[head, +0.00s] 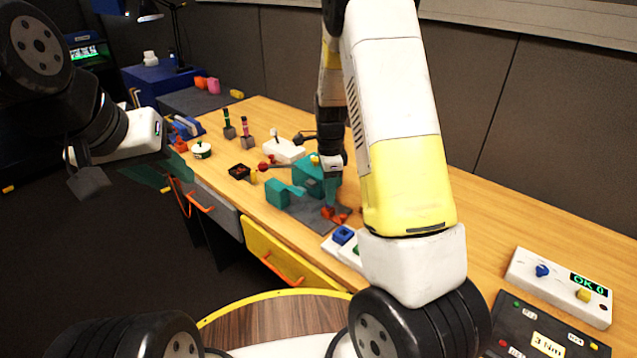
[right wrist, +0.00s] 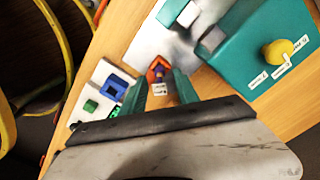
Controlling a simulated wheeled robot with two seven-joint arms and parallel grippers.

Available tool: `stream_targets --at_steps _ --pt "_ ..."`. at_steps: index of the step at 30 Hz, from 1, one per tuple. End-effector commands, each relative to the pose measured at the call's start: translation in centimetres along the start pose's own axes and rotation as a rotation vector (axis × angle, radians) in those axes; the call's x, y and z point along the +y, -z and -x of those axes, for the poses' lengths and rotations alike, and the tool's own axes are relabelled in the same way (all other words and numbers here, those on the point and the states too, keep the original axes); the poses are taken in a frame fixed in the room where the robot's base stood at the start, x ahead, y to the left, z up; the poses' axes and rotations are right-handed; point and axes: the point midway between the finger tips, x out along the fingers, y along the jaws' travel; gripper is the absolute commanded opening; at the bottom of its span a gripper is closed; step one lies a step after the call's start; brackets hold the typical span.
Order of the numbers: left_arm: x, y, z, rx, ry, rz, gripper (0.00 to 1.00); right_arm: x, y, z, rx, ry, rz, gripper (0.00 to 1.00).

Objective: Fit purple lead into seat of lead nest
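My right gripper (head: 331,198) points down at the grey mat (head: 300,207) beside teal blocks. In the right wrist view its teal fingers (right wrist: 162,84) stand apart, with an orange piece (right wrist: 157,64) between and just beyond the tips. A small purple part (right wrist: 158,73), which may be the purple lead, shows inside the orange piece, with a white label below. I cannot tell whether the fingers touch it or whether the orange piece is the lead nest. The orange piece also shows in the head view (head: 341,217). My left gripper (head: 155,176) looks open and empty, off the table's left edge.
A teal block with a yellow knob (right wrist: 277,53) stands close to the right gripper. A white panel with a blue square (head: 343,235) lies nearer me.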

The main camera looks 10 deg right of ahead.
Motion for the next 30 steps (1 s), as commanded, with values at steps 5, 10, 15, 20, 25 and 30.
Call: stream_targets --at_steps 5,10,15,20,25,30 --pt "0.0 0.0 0.0 0.000 0.000 0.000 0.36 -0.1 -0.1 4.2 0.000 0.006 0.003 0.37" --pt "0.0 0.0 0.0 0.000 0.000 0.000 0.36 -0.1 -0.1 7.2 -0.001 0.003 0.001 0.37" --pt "0.0 0.0 0.0 0.000 0.000 0.000 0.36 0.0 0.0 8.9 -0.001 0.003 0.004 0.37" --pt "0.0 0.0 0.0 0.000 0.000 0.000 0.36 1.3 -0.1 11.4 -0.040 0.037 0.101 0.37" --pt "0.0 0.0 0.0 0.000 0.000 0.000 0.36 5.7 -0.5 17.1 -0.109 0.160 0.410 0.37" --pt "0.0 0.0 0.0 0.000 0.000 0.000 0.36 11.5 -0.9 22.1 -0.096 0.325 0.790 0.37"
